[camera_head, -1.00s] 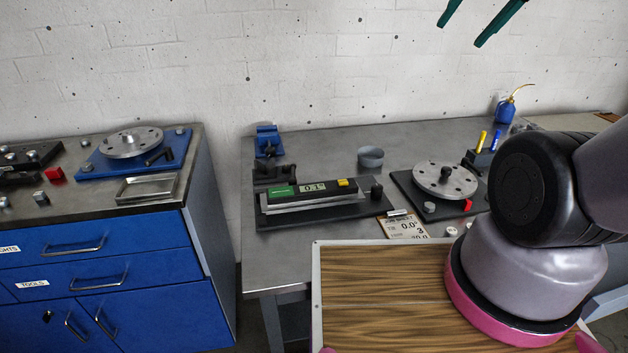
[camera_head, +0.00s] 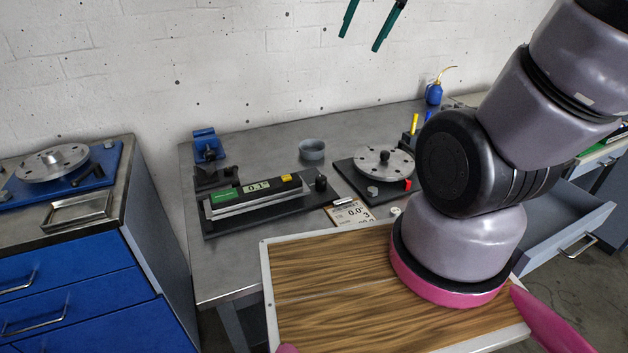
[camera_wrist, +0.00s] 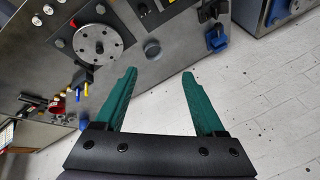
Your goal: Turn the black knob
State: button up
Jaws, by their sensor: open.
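A black knob (camera_head: 321,183) stands upright at the right end of the dark base plate that carries the digital level (camera_head: 258,188). The level's display reads about 0.1°. A second black, knob-like piece (camera_head: 384,156) sits at the centre of the grey rotor disc (camera_head: 370,163); this disc also shows in the wrist view (camera_wrist: 85,52). My gripper (camera_head: 372,22) shows at the top of the head view as two green fingers, high above the bench and partly cut off. In the wrist view my gripper (camera_wrist: 159,74) is open and empty, apart from the knobs.
A grey cup (camera_head: 312,149), a blue vise (camera_head: 207,147) and a blue oil can (camera_head: 433,94) stand on the metal bench (camera_head: 262,144). A paper card (camera_head: 350,214) lies near its front edge. A blue cabinet (camera_head: 60,290) stands left. An open drawer (camera_head: 570,225) sticks out at right.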

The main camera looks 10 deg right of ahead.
jog(key=w+a+f+g, duration=0.3)
jog(key=w+f, duration=0.6)
jog(key=f, duration=0.5)
jog(key=m+g+h, duration=0.1)
jog(key=g+h, duration=0.1)
send_over(321, 178)
notch_tip(321, 178, down, 16)
notch_tip(321, 178, down, 12)
jog(key=shift+r, duration=0.1)
